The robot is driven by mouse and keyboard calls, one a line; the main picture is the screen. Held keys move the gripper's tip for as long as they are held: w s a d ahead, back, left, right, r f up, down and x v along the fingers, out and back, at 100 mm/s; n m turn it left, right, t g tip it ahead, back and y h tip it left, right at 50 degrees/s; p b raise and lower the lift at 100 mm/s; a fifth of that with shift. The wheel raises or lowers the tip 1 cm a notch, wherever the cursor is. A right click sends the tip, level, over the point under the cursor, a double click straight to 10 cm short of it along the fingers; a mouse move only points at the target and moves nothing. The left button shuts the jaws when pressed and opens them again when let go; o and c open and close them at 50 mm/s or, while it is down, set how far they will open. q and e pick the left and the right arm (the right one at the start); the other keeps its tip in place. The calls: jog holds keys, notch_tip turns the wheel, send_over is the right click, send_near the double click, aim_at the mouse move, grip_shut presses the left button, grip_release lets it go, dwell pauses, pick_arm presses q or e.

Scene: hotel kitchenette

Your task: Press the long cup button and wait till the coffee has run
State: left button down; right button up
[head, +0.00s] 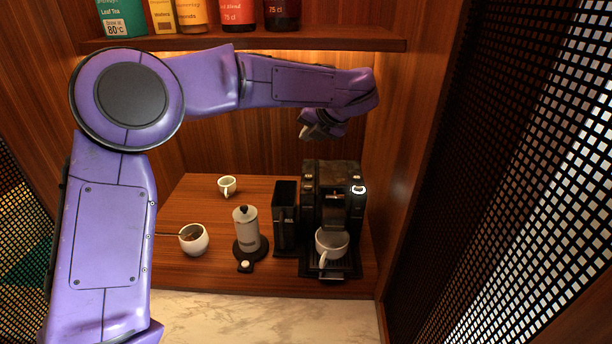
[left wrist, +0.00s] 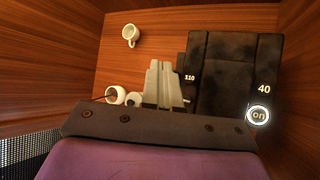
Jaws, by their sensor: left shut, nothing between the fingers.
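The black coffee machine (head: 330,185) stands at the right of the wooden counter. A white cup (head: 332,243) sits on its drip tray under the spout; no coffee stream shows. In the left wrist view the machine top (left wrist: 222,75) carries the labels 110 and 40. A lit ring reading "on" (left wrist: 258,115) is below the 40; it also glows in the head view (head: 358,189). My left gripper (head: 308,136) is shut and empty, above the machine and apart from it. In the left wrist view its fingers (left wrist: 160,66) hide the area left of the 110 label. My right gripper is out of view.
A white frother (head: 246,230) on a dark base, a white bowl (head: 194,239) with a spoon and a small cup (head: 227,186) stand left of the machine. A shelf (head: 240,42) with several packs and bottles runs above my arm.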

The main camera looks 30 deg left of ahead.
pick_arm(q)
jog(key=f, duration=0.1)
jog(key=w+f+b, duration=0.1)
jog(key=f, duration=0.1)
jog(key=w+f+b, duration=0.1)
jog(key=shift+w+f, duration=0.2)
jog(key=shift+f, duration=0.05)
jog(key=b, duration=0.4)
send_over(311, 178)
notch_tip(311, 178, down, 4)
jog(key=shift+s+f, duration=0.1)
jog(key=shift+f, duration=0.35)
jog(key=shift+w+f, duration=0.15)
jog(key=shift+w, duration=0.2)
jog(key=shift+s+r, duration=0.2)
jog(key=shift+s, duration=0.05)
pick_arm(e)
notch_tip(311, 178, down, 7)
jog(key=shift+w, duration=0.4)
pick_arm(q)
jog(key=shift+w+f, duration=0.1)
jog(key=shift+w, duration=0.05)
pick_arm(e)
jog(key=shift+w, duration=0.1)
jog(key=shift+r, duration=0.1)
